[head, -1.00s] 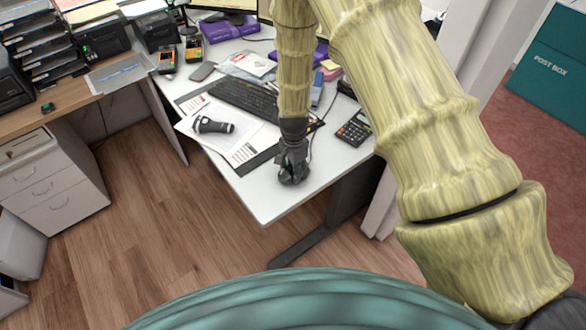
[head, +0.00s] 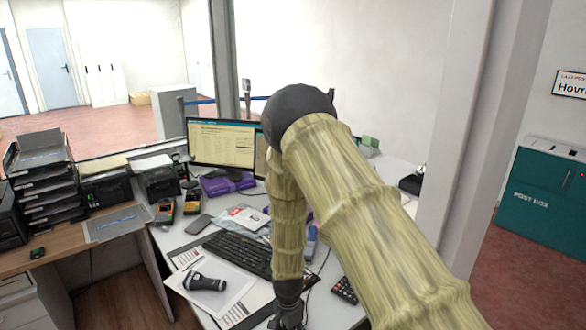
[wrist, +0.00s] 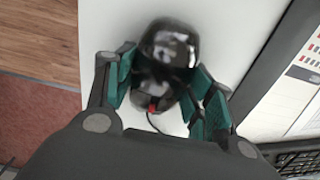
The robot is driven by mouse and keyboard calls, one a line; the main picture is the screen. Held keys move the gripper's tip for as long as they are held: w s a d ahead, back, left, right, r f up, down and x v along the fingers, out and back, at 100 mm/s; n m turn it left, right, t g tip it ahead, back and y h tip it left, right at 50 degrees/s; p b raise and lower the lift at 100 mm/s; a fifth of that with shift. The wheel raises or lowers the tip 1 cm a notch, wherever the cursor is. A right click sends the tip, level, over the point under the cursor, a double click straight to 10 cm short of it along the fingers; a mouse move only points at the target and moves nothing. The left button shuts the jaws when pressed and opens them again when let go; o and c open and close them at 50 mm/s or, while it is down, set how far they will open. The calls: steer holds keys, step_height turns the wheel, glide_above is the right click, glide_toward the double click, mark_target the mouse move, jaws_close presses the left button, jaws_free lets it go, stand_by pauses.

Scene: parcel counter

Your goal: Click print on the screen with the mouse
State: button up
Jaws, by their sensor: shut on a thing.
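The black mouse (wrist: 166,62) shows in the wrist view, glossy, with a small red part and a cable, on the white desk. My gripper (wrist: 164,88) is shut on the mouse, its teal-padded fingers on either side. In the head view my gripper (head: 287,312) is low at the desk's front, and the mouse cannot be made out there. The monitor (head: 222,143) at the back of the desk is lit with a pale window; its text is too small to read. My arm hides part of a second lit screen beside it.
The black keyboard (head: 238,253) lies behind and left of my gripper. A handheld scanner (head: 205,282) lies on paper to the left, and a calculator (head: 344,290) is to the right. In the wrist view, bare white desk (wrist: 232,30) surrounds the mouse.

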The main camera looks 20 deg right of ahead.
steer(key=shift+s+a, duration=0.1)
steer(key=shift+s, duration=0.05)
steer(key=shift+s+a, duration=0.2)
steer(key=shift+s, duration=0.5)
steer(key=shift+s+a+p, duration=0.1)
steer(key=shift+s+p, duration=0.15)
steer(key=shift+p, duration=0.05)
steer(key=shift+s+a, duration=0.2)
steer(key=shift+s, duration=0.4)
steer(key=shift+s, duration=0.25)
steer(key=o, duration=1.1)
steer(key=shift+o, duration=0.2)
steer(key=shift+r, duration=0.1)
